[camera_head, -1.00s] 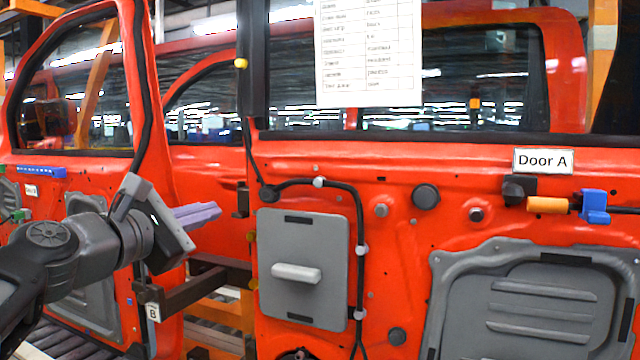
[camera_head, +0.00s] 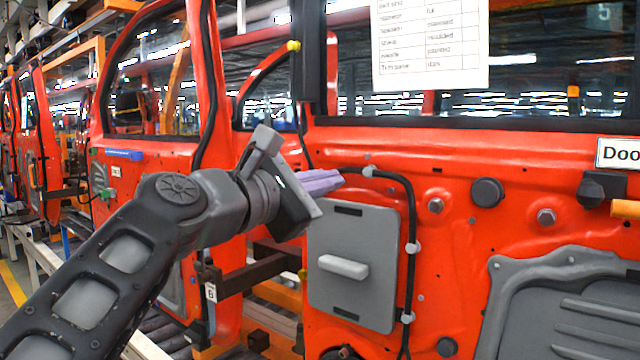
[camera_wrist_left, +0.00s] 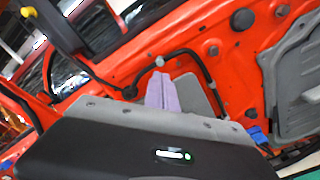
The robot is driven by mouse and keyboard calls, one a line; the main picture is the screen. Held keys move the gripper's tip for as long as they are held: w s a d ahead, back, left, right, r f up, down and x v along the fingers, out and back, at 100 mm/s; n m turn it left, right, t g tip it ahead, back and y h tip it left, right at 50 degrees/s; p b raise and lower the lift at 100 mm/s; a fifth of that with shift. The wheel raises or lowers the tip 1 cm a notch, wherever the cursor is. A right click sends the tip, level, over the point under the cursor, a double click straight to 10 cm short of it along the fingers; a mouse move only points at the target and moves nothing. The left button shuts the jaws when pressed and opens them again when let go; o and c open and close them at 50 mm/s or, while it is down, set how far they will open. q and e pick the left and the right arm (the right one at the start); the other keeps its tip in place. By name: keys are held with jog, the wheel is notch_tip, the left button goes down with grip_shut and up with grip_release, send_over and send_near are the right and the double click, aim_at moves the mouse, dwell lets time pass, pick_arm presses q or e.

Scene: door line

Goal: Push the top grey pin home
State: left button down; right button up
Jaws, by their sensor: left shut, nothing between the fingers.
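A black cable curves over the red door (camera_head: 460,160), with light-grey pins along it. The top one (camera_head: 368,171) is above the grey panel (camera_head: 350,230); another (camera_head: 412,248) is at the panel's right edge and a third is lower. The top one also shows in the wrist view (camera_wrist_left: 160,61). How far it stands out is too small to tell. My left gripper (camera_head: 335,180) is shut and empty, its purple fingers pointing right, just left of the top pin in the head view. Contact cannot be judged. My right gripper is out of view.
Grey round studs (camera_head: 435,206) and a dark plug (camera_head: 487,192) sit on the door to the right. The grey panel has a protruding handle (camera_head: 343,266). A paper sheet (camera_head: 430,45) hangs above. A dark bracket (camera_head: 240,280) bridges the door gap.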

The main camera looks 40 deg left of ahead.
aim_at(367, 173)
pick_arm(q)
jog(key=w+p, duration=0.2)
jog(key=w, duration=0.5)
jog(key=shift+w+r, duration=0.1)
jog(key=shift+w, duration=0.45)
jog(key=shift+w+a, duration=0.1)
jog(key=shift+w, duration=0.05)
dwell(1.8)
jog(key=shift+w+p, duration=0.3)
jog(key=shift+w, duration=0.05)
jog(key=shift+s, duration=0.15)
jog(key=shift+s, duration=0.3)
jog(key=s+b, duration=0.1)
jog(key=s, duration=0.5)
dwell(0.4)
